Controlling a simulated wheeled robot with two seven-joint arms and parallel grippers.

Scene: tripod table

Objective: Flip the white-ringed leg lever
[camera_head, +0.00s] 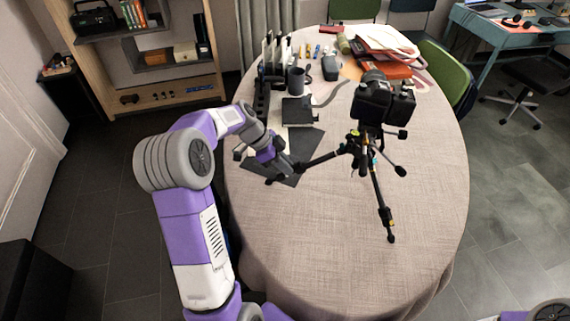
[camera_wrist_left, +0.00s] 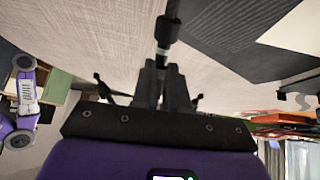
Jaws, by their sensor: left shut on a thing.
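A black tripod (camera_head: 359,153) with a camera (camera_head: 372,100) on top stands upright on the table. One leg (camera_head: 325,158) reaches left to my left gripper (camera_head: 296,168), another points to the front, and a third points right. In the left wrist view the leg (camera_wrist_left: 167,25) comes down from the top edge and carries a pale ring (camera_wrist_left: 162,50) right beyond the fingertips. My left gripper (camera_wrist_left: 164,72) is shut at this ring, on the leg lever, which the fingers mostly hide. My right gripper is out of view.
The oval table (camera_head: 320,240) has free cloth at the front. Dark sheets (camera_head: 300,148) lie under and behind the left gripper. A mug (camera_head: 296,78), a rack (camera_head: 262,100) and piled folders (camera_head: 385,50) stand farther back.

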